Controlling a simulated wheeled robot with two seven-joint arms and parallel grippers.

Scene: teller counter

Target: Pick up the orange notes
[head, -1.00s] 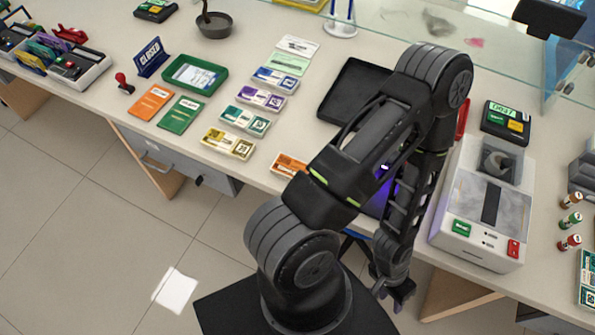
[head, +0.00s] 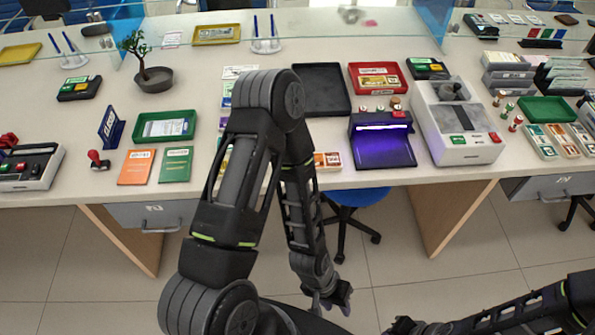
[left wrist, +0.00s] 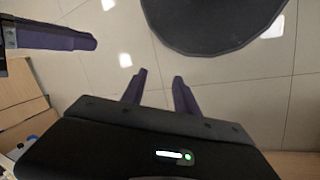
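The orange notes (head: 327,160) lie flat near the front edge of the counter in the head view, just left of the purple-lit device. My left arm covers their left side. My left gripper (head: 337,298) hangs low in front of the counter, well below and apart from the notes. In the left wrist view its two purple fingers (left wrist: 159,88) stand apart with only floor between them, so it is open and empty. My right gripper (head: 398,327) shows at the bottom edge of the head view; its fingers are too small and cut off to judge.
The purple-lit device (head: 382,145) stands right of the notes, with a grey counting machine (head: 455,130) beyond. Behind are a black tray (head: 321,90) and a red tray (head: 403,84) holding yellow notes. A blue stool (head: 358,196) is under the counter.

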